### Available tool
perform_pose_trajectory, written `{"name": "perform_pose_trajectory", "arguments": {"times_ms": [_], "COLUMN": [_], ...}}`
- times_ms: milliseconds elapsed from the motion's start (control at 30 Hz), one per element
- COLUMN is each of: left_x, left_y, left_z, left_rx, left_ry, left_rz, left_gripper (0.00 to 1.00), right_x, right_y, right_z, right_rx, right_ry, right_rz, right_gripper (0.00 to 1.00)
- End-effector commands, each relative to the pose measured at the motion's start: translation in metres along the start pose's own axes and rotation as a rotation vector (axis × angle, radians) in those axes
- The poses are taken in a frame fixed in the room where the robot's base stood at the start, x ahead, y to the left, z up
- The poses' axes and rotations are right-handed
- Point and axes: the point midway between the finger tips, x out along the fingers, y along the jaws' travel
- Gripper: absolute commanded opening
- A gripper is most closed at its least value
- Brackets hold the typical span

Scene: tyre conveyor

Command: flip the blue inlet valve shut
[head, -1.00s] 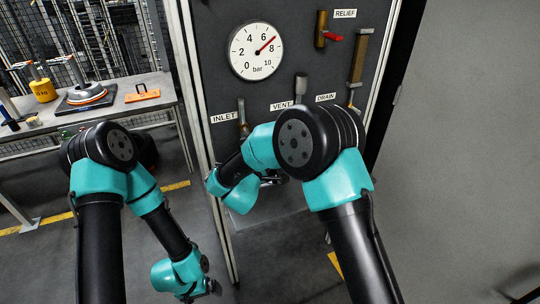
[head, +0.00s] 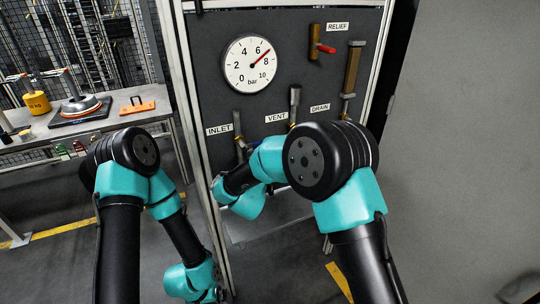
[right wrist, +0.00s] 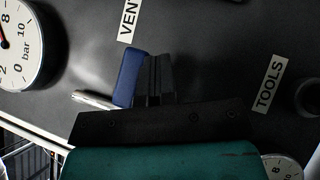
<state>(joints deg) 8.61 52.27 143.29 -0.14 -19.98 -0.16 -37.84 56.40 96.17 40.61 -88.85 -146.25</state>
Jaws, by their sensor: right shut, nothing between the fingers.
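The inlet valve's pipe (head: 238,128) stands on the dark panel beside the INLET label (head: 219,129). In the right wrist view the blue handle (right wrist: 128,79) lies right beside the black fingers of my right gripper (right wrist: 155,62). The fingers are shut with nothing between them; I cannot tell whether they touch the handle. My right gripper is hidden in the head view.
The gauge (head: 248,63) reads near 7. The vent pipe (head: 294,105), the drain pipe (head: 350,75) and the red relief handle (head: 326,48) are on the same panel. A bench (head: 62,137) with weights stands at the left. A TOOLS label (right wrist: 268,84) shows in the wrist view.

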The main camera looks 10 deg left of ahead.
Motion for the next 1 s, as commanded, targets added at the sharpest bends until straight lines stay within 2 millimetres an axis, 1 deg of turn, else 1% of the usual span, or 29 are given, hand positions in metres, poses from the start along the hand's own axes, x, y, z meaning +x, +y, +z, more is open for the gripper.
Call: {"name": "perform_pose_trajectory", "arguments": {"times_ms": [300,467,567,733,1000], "left_x": [0.000,0.000,0.000,0.000,0.000], "left_y": [0.000,0.000,0.000,0.000,0.000], "left_z": [0.000,0.000,0.000,0.000,0.000], "left_rx": [0.000,0.000,0.000,0.000,0.000], "left_ry": [0.000,0.000,0.000,0.000,0.000], "left_rz": [0.000,0.000,0.000,0.000,0.000], "left_gripper": [1.00,1.00,1.00,1.00,1.00], "right_x": [0.000,-0.002,-0.006,-0.016,-0.054], "right_y": [0.000,-0.007,-0.017,-0.041,-0.073], "right_z": [-0.001,-0.003,-0.007,-0.014,0.003], "right_rx": [0.001,0.000,-0.001,-0.001,-0.002], "right_ry": [0.001,0.002,0.003,0.005,0.005], "right_rz": [0.000,-0.001,-0.001,0.000,-0.001], "right_gripper": [0.00,0.00,0.00,0.00,0.00]}}
